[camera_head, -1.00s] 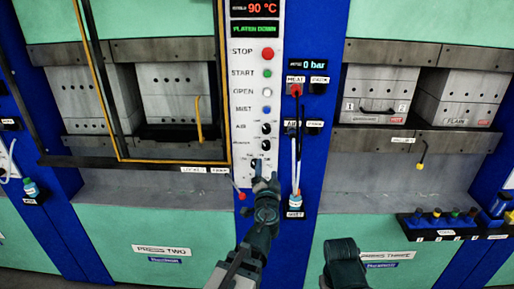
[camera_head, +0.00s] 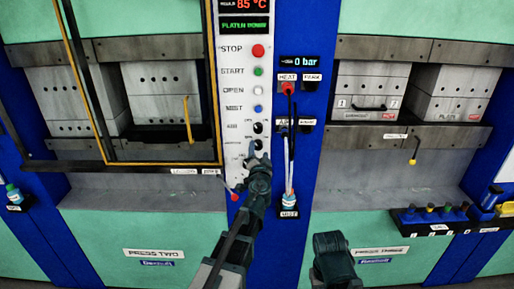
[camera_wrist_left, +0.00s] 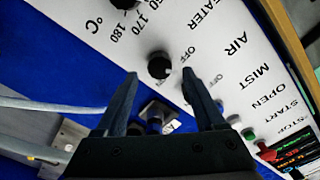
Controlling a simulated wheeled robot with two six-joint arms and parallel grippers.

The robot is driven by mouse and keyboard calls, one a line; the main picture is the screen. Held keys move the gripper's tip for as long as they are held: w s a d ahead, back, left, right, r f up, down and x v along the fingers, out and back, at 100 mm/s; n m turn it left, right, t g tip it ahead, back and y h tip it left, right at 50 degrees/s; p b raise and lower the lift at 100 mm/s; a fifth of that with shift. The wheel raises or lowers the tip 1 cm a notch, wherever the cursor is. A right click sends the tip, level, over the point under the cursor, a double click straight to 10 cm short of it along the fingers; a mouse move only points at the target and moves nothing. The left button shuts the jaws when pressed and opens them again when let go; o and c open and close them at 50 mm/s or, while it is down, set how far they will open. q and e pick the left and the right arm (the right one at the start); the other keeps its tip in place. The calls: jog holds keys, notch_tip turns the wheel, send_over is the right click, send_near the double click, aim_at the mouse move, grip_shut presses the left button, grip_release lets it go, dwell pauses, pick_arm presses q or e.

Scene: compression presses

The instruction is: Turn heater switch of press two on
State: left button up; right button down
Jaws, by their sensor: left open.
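The heater switch of press two is a round black knob (camera_wrist_left: 159,66) on the white control panel (camera_wrist_left: 75,20), beside a HEATER label in the left wrist view. An OFF mark is printed beside it; which way the knob points is hard to tell. In the head view it is a dark spot just above my left gripper (camera_head: 258,156). My left gripper is open, and its fingertips (camera_wrist_left: 160,75) lie either side of the knob's lower edge in the left wrist view. Contact cannot be made out.
Above the heater switch are the AIR knob (camera_head: 258,128), several buttons including the red STOP button (camera_head: 258,51), and a display (camera_head: 243,5) reading 85 °C. A blue post (camera_head: 310,160) with hanging hoses stands to the right. A temperature dial (camera_wrist_left: 125,3) is near the heater knob.

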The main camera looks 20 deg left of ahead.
aim_at(258, 145)
pick_arm(q)
jog(key=shift+x, duration=1.2)
grip_shut()
